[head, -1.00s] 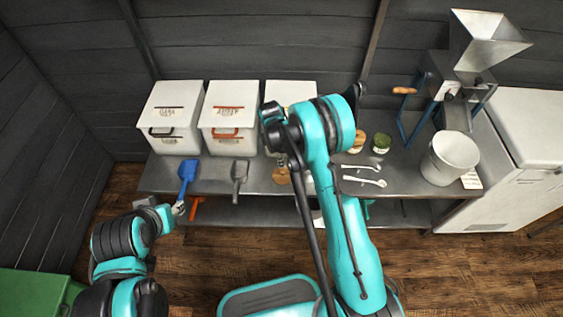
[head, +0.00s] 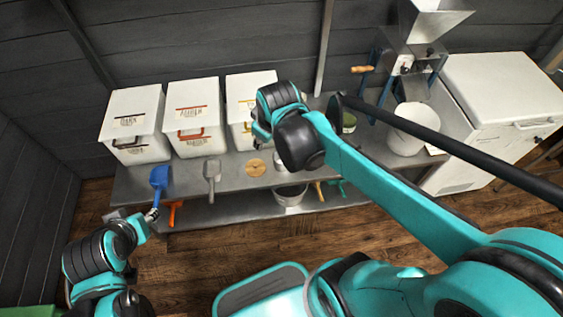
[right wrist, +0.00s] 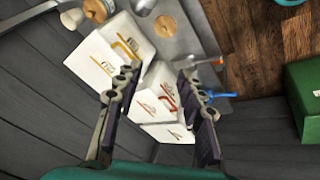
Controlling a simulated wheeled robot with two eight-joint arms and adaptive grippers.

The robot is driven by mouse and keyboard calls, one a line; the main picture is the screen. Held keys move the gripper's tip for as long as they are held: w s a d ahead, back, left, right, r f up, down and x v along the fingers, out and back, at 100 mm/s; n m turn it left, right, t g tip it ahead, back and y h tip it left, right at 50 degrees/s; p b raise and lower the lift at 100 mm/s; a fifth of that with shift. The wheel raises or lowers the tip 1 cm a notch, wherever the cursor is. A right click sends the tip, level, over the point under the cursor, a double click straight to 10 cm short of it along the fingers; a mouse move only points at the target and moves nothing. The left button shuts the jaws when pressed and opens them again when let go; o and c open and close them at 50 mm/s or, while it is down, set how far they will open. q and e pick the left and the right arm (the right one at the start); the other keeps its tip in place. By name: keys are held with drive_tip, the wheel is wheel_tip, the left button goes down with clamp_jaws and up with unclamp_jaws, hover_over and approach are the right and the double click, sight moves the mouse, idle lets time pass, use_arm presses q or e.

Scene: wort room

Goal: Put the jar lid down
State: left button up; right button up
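A flat, round tan lid (head: 256,167) lies on the metal bench (head: 228,187) in front of the third white bin.
White bins (head: 132,125) stand along the back of the bench. A blue scoop (head: 159,178) and a grey scoop (head: 211,170) lie at its front. A white bucket (head: 412,132), a hopper mill (head: 415,55) and a white chest (head: 500,110) are on the right. A pot (head: 290,194) sits below.

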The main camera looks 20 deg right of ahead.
drive_tip(key=s+m+t, duration=0.2)
drive_tip(key=s+m, duration=0.3)
drive_tip(key=s, duration=0.4)
drive_tip(key=shift+s+m, duration=0.3)
drive_tip(key=shift+s, duration=0.1)
drive_tip(key=shift+d+r, duration=0.1)
drive_tip(key=shift+d, duration=0.1)
